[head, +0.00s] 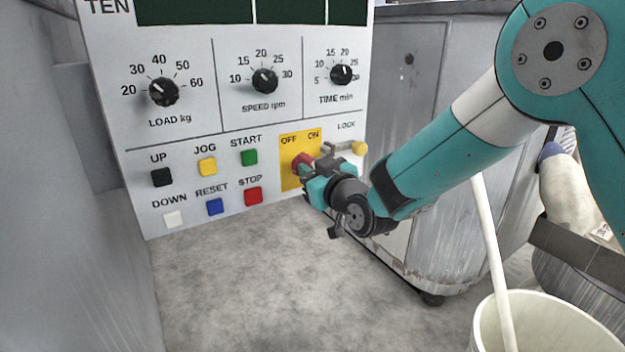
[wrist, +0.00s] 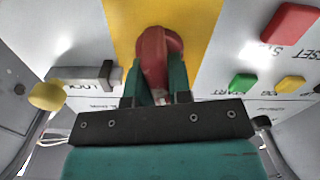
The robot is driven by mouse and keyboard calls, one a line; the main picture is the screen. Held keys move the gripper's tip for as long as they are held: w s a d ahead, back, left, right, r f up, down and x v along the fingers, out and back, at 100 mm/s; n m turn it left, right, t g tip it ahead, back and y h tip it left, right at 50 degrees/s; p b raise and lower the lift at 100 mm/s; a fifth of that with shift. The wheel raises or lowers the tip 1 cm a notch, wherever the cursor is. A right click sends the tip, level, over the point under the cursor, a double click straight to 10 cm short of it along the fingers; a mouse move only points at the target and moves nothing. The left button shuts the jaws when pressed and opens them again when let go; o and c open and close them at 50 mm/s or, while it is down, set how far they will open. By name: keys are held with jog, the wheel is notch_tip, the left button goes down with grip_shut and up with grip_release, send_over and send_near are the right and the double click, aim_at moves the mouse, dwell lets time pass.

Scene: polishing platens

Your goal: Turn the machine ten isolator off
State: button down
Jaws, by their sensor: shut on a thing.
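The machine ten control panel (head: 225,130) carries a yellow isolator plate (head: 287,178) marked OFF at left and ON at right. The red isolator handle (head: 301,160) sits on this plate, mostly hidden behind my gripper (head: 308,172) in the head view. In the wrist view, the red handle (wrist: 154,45) stands between the two teal fingers of my gripper (wrist: 161,85), which is shut on it. The yellow-knobbed LOCK slide (head: 357,148) lies to the right of the plate, and its yellow knob (wrist: 47,96) also shows in the wrist view. I cannot tell exactly which mark the handle points to.
Push buttons, including the red STOP button (head: 252,196) and green START button (head: 249,157), are left of the isolator. Three black dials, one the load dial (head: 163,92), sit above. A white bucket (head: 545,325) with a pole stands at lower right. The floor in front is clear.

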jog(key=n+b, duration=0.2)
jog(key=n, duration=0.1)
jog(key=shift+f, duration=0.15)
jog(key=shift+n+b, duration=0.65)
jog(key=shift+n, duration=0.95)
jog(key=c, duration=1)
grip_release()
jog(key=shift+c, duration=0.2)
jog(key=shift+s, duration=0.15)
